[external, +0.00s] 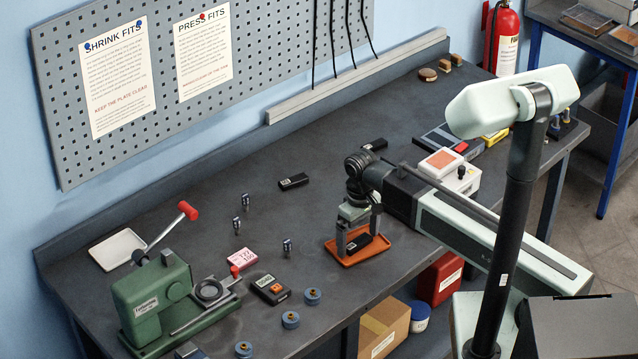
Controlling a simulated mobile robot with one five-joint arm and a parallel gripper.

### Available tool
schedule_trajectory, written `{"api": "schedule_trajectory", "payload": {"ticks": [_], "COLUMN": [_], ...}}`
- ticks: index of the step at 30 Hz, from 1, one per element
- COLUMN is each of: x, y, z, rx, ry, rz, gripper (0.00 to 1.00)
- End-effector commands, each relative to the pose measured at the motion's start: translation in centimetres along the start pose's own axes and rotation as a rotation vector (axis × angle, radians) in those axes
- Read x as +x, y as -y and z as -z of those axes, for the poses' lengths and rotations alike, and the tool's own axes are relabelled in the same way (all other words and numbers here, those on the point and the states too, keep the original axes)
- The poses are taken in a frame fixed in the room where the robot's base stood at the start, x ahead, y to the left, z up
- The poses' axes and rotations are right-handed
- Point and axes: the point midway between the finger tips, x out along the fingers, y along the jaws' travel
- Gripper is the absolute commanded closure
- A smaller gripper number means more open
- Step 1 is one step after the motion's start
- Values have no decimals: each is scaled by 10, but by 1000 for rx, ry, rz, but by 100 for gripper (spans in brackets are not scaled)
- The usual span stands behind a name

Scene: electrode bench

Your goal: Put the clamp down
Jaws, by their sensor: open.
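My gripper (360,240) points down over a shallow orange tray (347,260) near the bench's front edge. Its fingers are open. A small black block with a light label (358,244), perhaps the clamp, lies in the tray, between or just beside the fingertips. I cannot tell whether a finger touches it. Two similar black blocks lie on the bench behind: one (293,182) at the left and one (375,145) partly behind my wrist.
A green press (152,300) with a red-knobbed lever stands at the left. A black meter (270,289), a pink card (243,258) and blue rings (312,297) lie left of the tray. A white hot-plate box (452,172) stands at the right. The bench behind the tray is mostly clear.

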Motion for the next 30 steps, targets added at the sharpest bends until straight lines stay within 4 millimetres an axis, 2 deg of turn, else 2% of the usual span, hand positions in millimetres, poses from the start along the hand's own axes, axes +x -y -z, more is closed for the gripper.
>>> {"api": "schedule_trajectory", "payload": {"ticks": [5, 8, 18, 21, 30], "x": [-16, -33, -107, -120, -122], "y": [0, 0, 0, 0, 0], "z": [0, 0, 0, 0, 0], "rx": [0, 0, 0, 0, 0], "ry": [0, 0, 0, 0, 0], "rz": [0, 0, 0, 0, 0], "gripper": [0, 0, 0, 0, 0]}}
